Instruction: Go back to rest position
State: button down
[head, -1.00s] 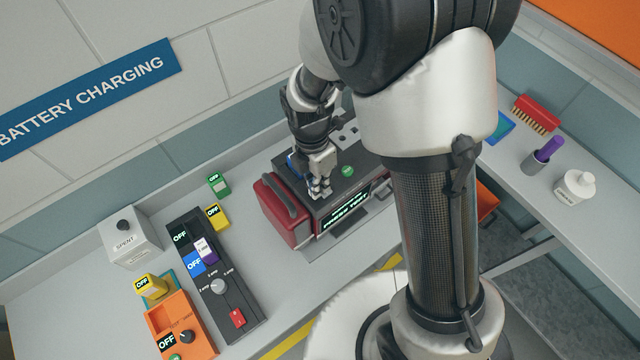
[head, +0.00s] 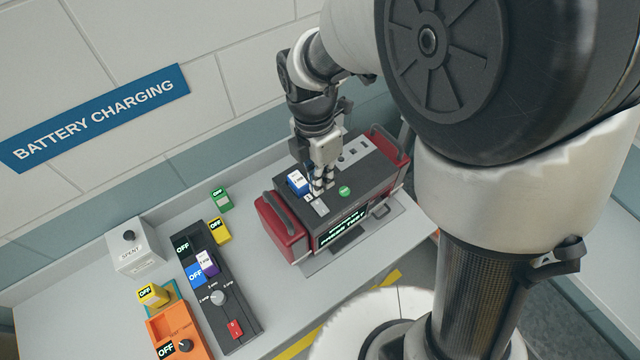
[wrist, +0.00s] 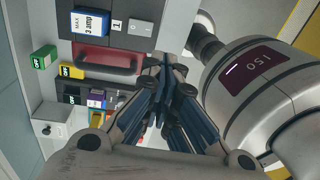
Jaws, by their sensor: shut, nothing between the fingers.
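My gripper (head: 322,182) is shut and empty. In the head view it hangs with its fingers pointing down over the top of a dark tester with red ends (head: 345,207), between a blue-and-white battery (head: 298,181) and a green button (head: 344,191). I cannot tell whether the fingertips touch the tester. In the wrist view the closed fingers (wrist: 165,105) fill the middle, and the blue battery (wrist: 90,21) sits in the tester's dark top at the upper left.
A grey SPENT box (head: 135,246) and an orange charger (head: 181,335) are at the left. A wall rises behind the bench.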

jog(key=shift+a+r, duration=0.1)
jog(key=shift+r, duration=0.05)
dwell(0.5)
jog(key=s+d+f+m+t+b, duration=0.2)
jog(key=s+d+m+b, duration=0.4)
jog(key=m+b, duration=0.3)
jog(key=s+d+f+m+t+b, duration=0.2)
jog(key=s+d+m+b, duration=0.5)
jog(key=m, duration=0.9)
jog(key=t+b, duration=0.1)
jog(key=b, duration=0.1)
jog(key=shift+d+t+y+b, duration=0.2)
jog(key=shift+t+y+b, duration=0.1)
jog(key=shift+t+y, duration=0.1)
